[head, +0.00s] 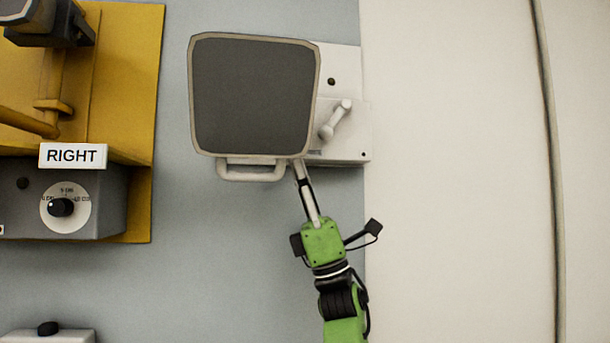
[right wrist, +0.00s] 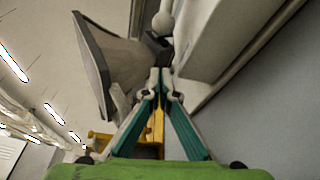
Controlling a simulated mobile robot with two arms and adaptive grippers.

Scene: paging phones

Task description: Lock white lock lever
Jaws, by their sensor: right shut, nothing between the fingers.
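The white lock lever (head: 336,119) sits on the front of a white box (head: 357,151) on the wall, to the right of a dark-faced horn (head: 253,97). It slants, with its upper end leaning right. My right gripper (head: 299,167) comes up from below, at the horn's lower right corner, below and left of the lever. In the right wrist view its fingers (right wrist: 161,73) are shut and empty. A pale rounded end (right wrist: 164,22), likely the lever's, shows just beyond the fingertips, apart from them. My left gripper is not in view.
The horn (right wrist: 92,63) is close on the left of my right gripper in the wrist view, the white box (right wrist: 222,40) close on its right. A yellow panel (head: 128,60) with a "RIGHT" label (head: 73,156) and a grey dial box (head: 105,198) is at left.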

